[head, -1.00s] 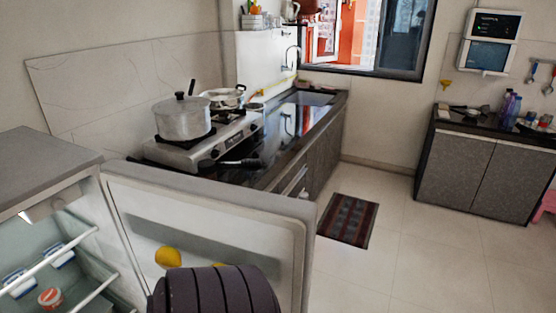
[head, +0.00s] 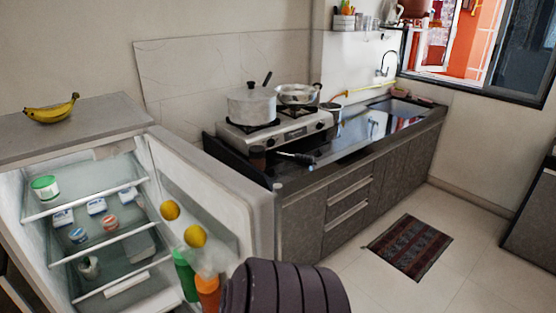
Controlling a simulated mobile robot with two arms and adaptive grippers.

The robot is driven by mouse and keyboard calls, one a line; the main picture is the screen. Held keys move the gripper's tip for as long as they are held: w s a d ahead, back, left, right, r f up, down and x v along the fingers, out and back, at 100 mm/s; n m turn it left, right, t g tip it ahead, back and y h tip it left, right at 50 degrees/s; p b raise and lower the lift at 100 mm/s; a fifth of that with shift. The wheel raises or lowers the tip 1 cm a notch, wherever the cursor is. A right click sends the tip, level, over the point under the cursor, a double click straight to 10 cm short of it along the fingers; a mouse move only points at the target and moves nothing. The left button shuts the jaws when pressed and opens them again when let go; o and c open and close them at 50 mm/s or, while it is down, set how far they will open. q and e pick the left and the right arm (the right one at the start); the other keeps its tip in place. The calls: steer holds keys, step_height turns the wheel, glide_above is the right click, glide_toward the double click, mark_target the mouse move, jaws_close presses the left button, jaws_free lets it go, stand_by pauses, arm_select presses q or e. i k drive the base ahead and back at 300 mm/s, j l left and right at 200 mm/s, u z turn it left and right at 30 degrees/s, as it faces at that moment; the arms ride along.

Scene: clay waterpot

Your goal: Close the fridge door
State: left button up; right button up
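The fridge (head: 75,142) stands at the left in the head view with its shelves exposed. Its door (head: 262,205) is open and swung out to the right, with the inner side facing left. Two yellow round items (head: 195,236), a green bottle and an orange bottle (head: 208,291) sit in the door's shelves. A dark, ribbed part of my own arm covers the lower middle of the view, in front of the door's lower part. Whether it touches the door cannot be told. Neither gripper is in view.
Bananas (head: 51,109) lie on the fridge top. A counter (head: 345,205) with a stove, a pot (head: 252,105) and a pan stands behind the door. A dark striped mat (head: 410,247) lies on the open floor at the right.

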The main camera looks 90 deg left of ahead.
mark_target(241, 219)
steer(key=i+j+u, duration=0.1)
steer(key=i+u, duration=0.2)
steer(key=u, duration=0.15)
steer(key=i+u, duration=0.3)
steer(key=u, duration=0.15)
steer(key=i+l+u, duration=0.15)
steer(key=i+u, duration=0.15)
steer(key=u, duration=0.15)
steer(key=i+j+u, duration=0.1)
steer(key=u, duration=0.4)
steer(key=i+u, duration=0.2)
steer(key=u, duration=0.25)
steer(key=i+u, duration=0.15)
steer(key=u, duration=0.35)
steer(key=i+l+u, duration=0.15)
steer(key=u, duration=0.3)
steer(key=i+l+u, duration=0.1)
steer(key=u, duration=0.4)
steer(key=i+l+u, duration=0.1)
steer(key=l+u, duration=0.15)
steer(key=u, duration=0.25)
steer(key=i+l+u, duration=0.25)
steer(key=u, duration=0.2)
steer(key=i+l+u, duration=0.2)
steer(key=l+u, duration=0.25)
steer(key=j, duration=0.1)
